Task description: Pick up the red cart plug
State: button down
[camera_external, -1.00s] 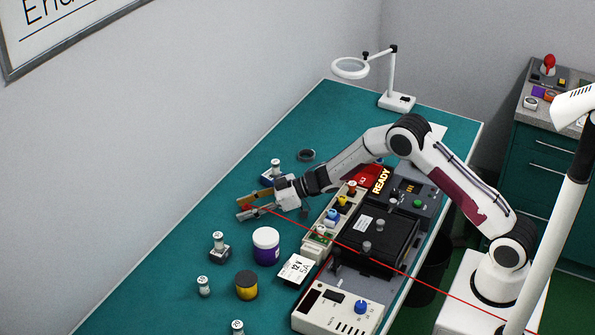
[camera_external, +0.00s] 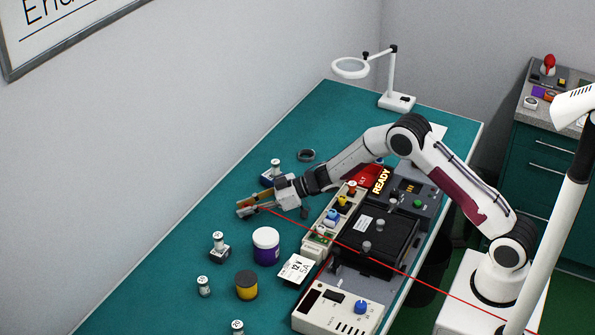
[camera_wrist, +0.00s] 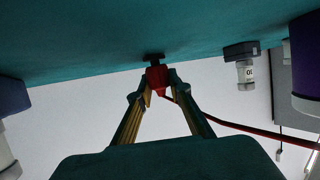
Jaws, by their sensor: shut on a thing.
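The red cart plug (camera_wrist: 156,77) shows between my fingertips in the wrist view, with a dark end piece at its tip. A red cable runs from it to the right. My gripper (camera_wrist: 160,86) is shut on the plug. In the external view my gripper (camera_external: 246,207) is over the left part of the teal bench, and the plug is mostly hidden by the fingers. The red cable (camera_external: 400,270) stretches from the gripper across the bench to the lower right. I cannot tell whether the plug touches the bench.
A purple-banded jar (camera_external: 266,247), a yellow and black jar (camera_external: 246,286) and small white-topped pieces (camera_external: 219,245) stand in front of the gripper. A black-topped rack (camera_external: 375,240) and a control box (camera_external: 337,307) are at the right. The far-left bench (camera_external: 330,105) is clear.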

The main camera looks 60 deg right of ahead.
aim_at(246, 204)
jog(key=shift+r, duration=4.95)
jog(key=shift+a, duration=0.1)
